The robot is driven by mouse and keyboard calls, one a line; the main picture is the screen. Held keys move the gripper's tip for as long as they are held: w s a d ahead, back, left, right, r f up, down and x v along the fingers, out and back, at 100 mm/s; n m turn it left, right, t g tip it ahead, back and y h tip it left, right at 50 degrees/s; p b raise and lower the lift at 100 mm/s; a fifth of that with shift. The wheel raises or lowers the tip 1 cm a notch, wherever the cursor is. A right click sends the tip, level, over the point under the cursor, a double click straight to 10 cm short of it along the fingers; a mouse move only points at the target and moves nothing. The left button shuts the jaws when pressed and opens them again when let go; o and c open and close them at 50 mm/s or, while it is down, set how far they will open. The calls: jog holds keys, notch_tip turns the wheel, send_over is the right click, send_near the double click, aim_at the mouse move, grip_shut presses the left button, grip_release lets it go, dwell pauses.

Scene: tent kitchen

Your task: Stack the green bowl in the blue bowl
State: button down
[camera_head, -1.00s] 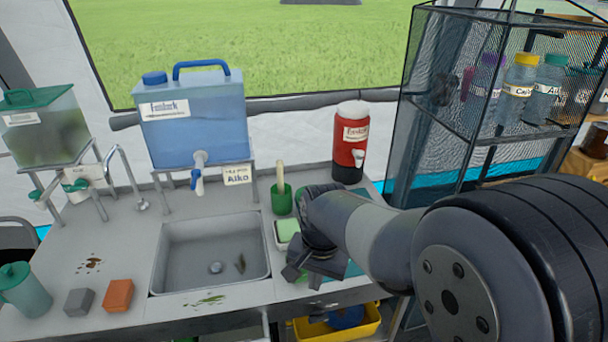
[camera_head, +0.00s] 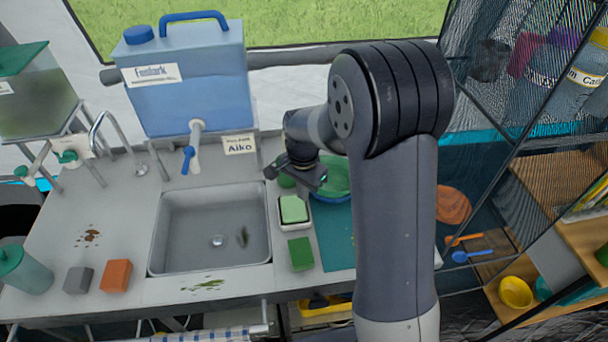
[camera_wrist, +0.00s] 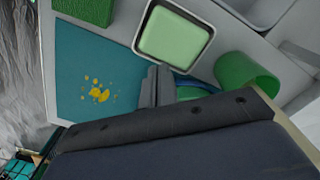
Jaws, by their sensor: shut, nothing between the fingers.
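The green bowl (camera_head: 337,176) sits on the counter area right of the sink, partly hidden by my arm. The blue bowl (camera_head: 331,199) shows as a blue rim below and around it, so the green bowl appears to be inside the blue one. In the wrist view, small parts of the green bowl (camera_wrist: 188,92) and the blue rim (camera_wrist: 192,79) show behind my fingers. My gripper (camera_head: 303,178) is shut and empty, at the left side of the bowls; its fingers are close together in the wrist view (camera_wrist: 156,86). Whether it touches a bowl cannot be told.
A soap tray with a green sponge (camera_head: 293,209), a green block (camera_head: 301,254) and a teal mat (camera_head: 336,247) lie near the bowls. A green cup (camera_wrist: 247,78) stands close to my fingers. The sink (camera_head: 212,230) is left; a mesh shelf (camera_head: 480,180) is right.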

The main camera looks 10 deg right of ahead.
notch_tip(320, 180, down, 3)
jog(key=shift+d+f+p, duration=0.1)
jog(key=shift+p, duration=0.2)
jog(key=shift+w+d+r+p, duration=0.25)
jog(key=shift+w+d+p, duration=0.25)
jog(key=shift+w+d, duration=0.5)
jog(key=shift+w+d+f, duration=0.1)
jog(key=shift+w+d, duration=0.25)
jog(key=shift+d, duration=0.05)
jog(key=shift+w+d+b, duration=0.3)
jog(key=shift+w+d, duration=0.3)
jog(key=shift+d, duration=0.1)
jog(key=shift+s+a, duration=0.1)
